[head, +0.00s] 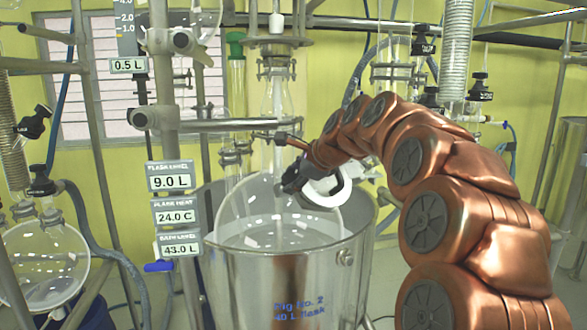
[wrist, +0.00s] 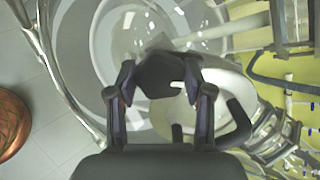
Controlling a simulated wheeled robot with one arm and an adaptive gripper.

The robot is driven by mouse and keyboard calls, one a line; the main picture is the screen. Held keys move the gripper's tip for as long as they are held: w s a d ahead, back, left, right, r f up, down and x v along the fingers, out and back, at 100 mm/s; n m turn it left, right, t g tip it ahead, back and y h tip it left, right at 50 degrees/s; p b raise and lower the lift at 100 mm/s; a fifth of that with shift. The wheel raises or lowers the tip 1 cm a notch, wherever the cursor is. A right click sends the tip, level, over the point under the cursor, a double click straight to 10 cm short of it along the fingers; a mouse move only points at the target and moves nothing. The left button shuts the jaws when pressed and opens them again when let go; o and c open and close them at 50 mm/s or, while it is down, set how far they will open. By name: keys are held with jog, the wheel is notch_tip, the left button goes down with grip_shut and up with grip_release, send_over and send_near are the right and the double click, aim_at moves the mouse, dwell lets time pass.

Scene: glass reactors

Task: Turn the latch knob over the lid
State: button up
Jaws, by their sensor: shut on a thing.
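My gripper (head: 291,182) is above the steel bath pot, near the upper right of the round glass flask (head: 262,208). In the wrist view its two fingers (wrist: 161,88) are closed on the sides of a dark, faceted latch knob (wrist: 160,72). In the head view I cannot separate the knob from the dark fingers. A pale rounded lid (wrist: 228,88) lies beyond and to the right of the fingers in the wrist view, partly hidden by them. In the head view a white rim of it (head: 326,196) shows just right of the gripper. The knob's angle is hard to tell.
The steel bath pot (head: 285,275) surrounds the flask. A metal post with display labels (head: 170,180) stands to the left, with a clamp bar (head: 225,125) crossing behind. Glass columns and hoses stand close behind. Another glass flask (head: 45,265) is at far left.

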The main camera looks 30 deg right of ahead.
jog(key=m+p, duration=0.5)
jog(key=p, duration=0.1)
jog(key=shift+r+m+p, duration=0.25)
jog(key=shift+m+p, duration=0.1)
jog(key=shift+m, duration=0.05)
jog(key=shift+f+m+h+p, duration=0.2)
jog(key=shift+m+h+p, duration=0.2)
jog(key=shift+m+p, duration=1.3)
jog(key=shift+m+b, duration=0.3)
jog(key=shift+m, duration=0.2)
jog(key=o, duration=1.2)
jog(key=shift+c, duration=0.2)
jog(key=v, duration=1.1)
jog(key=shift+s, duration=0.45)
jog(key=shift+a, duration=0.1)
